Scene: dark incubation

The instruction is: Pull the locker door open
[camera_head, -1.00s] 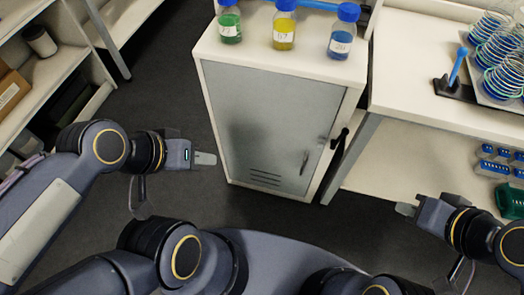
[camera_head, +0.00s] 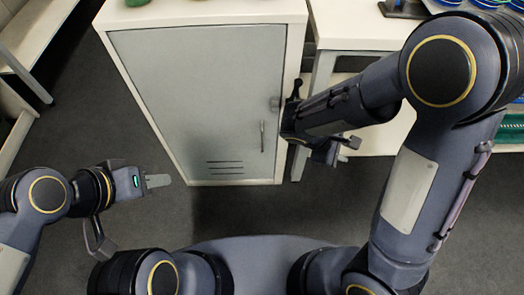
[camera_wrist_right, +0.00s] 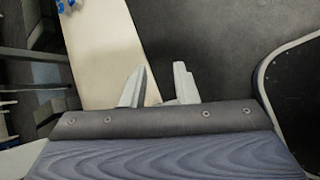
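The locker (camera_head: 297,50) is a white cabinet with a grey door (camera_head: 195,85). The door is shut, flush in its frame. A slim upright handle (camera_head: 262,137) is on the door's right side, above the lower vents. My right gripper (camera_head: 350,143) is to the right of the locker, apart from the handle. In the right wrist view its two fingers (camera_wrist_right: 160,85) are apart with nothing between them. My left gripper (camera_head: 157,181) is empty at the locker's lower left, apart from the door. Its finger gap is not clear from this angle.
A white bench (camera_head: 350,25) stands right of the locker, partly hidden by my right arm. Its lower shelf (camera_wrist_right: 95,50) shows in the right wrist view. Dark floor (camera_head: 235,215) is clear in front of the locker. Shelving (camera_head: 28,30) is at the left.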

